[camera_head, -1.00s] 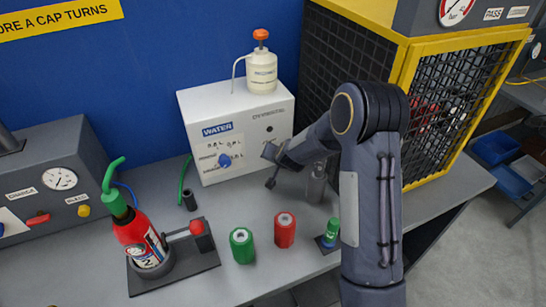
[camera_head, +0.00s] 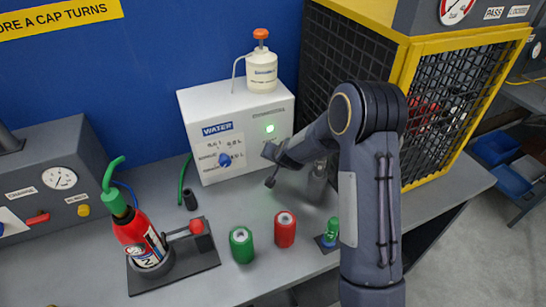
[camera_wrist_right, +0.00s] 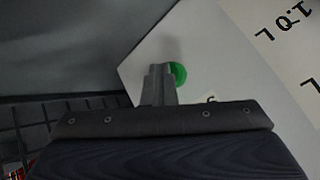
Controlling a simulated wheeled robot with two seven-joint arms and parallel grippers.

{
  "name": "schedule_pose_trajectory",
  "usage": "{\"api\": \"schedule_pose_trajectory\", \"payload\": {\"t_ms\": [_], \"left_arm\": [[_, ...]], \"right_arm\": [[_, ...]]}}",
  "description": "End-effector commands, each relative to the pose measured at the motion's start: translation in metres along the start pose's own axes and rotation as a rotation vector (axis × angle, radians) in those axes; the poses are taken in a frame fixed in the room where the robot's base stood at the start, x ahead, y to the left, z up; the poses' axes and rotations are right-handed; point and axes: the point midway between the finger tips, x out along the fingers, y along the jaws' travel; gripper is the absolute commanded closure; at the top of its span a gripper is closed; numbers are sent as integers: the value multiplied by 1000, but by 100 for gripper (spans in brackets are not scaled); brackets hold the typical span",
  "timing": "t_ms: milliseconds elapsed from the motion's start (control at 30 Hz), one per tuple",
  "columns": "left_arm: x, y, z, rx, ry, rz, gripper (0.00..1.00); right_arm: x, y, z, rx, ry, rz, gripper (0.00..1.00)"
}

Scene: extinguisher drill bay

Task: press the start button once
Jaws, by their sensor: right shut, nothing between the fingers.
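The white water dispenser (camera_head: 198,120) stands at the back of the bench. A green lamp (camera_head: 270,128) glows on its front, above my right gripper (camera_head: 268,155). In the right wrist view, my right gripper (camera_wrist_right: 160,82) is shut and empty, pointing at the white front panel. A round green part (camera_wrist_right: 179,74), perhaps the start button, sits right by the fingertips and is partly hidden by them. I cannot tell whether they touch it. A blue knob (camera_head: 224,160) is on the panel to the left. My left gripper is not in view.
A red extinguisher (camera_head: 138,235) stands on a black base at left. A green cylinder (camera_head: 241,245), a red cylinder (camera_head: 285,230) and a small green-topped item (camera_head: 332,230) stand in front. A yellow-framed mesh cage (camera_head: 405,75) rises at right.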

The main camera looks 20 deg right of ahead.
Motion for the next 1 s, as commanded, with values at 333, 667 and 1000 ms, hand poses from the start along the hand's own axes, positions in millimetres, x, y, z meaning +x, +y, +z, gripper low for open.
{"api": "schedule_pose_trajectory", "payload": {"t_ms": [333,667,1000], "left_arm": [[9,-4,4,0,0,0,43],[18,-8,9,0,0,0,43],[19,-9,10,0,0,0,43]], "right_arm": [[-13,10,10,1,2,-2,100],[-36,27,27,0,0,-1,100],[-42,30,30,0,0,0,100]]}}
